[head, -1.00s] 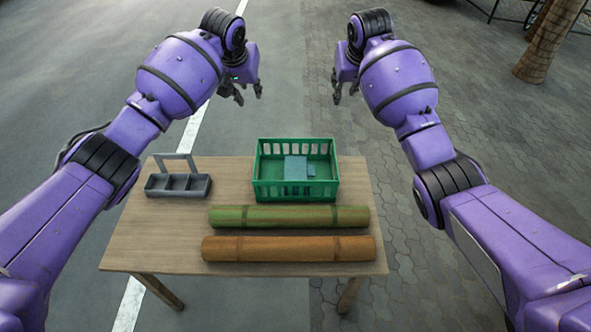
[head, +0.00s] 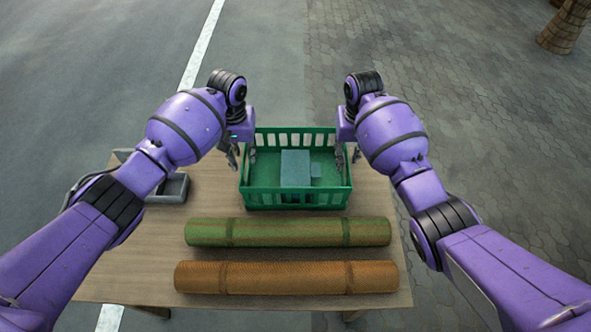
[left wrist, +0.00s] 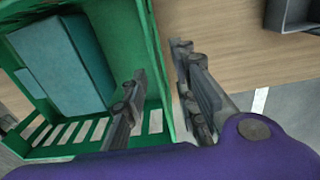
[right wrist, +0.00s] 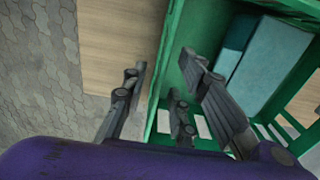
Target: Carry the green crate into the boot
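The green crate (head: 295,196) stands upright on the wooden table and holds a larger and a smaller blue-grey box (head: 295,168). My left gripper (head: 242,158) is at the crate's left wall. In the left wrist view its open fingers (left wrist: 160,88) sit either side of that wall, with gaps showing. My right gripper (head: 347,158) is at the right wall. In the right wrist view its open fingers (right wrist: 165,88) also straddle the crate wall (right wrist: 168,62), one inside and one outside. The boot is not in view.
The wooden table (head: 130,255) also bears a green roll (head: 290,232) and an orange-brown roll (head: 290,278) in front of the crate. A grey divided caddy (head: 172,190) stands to the left, partly hidden by my left arm. Open paving lies beyond the table.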

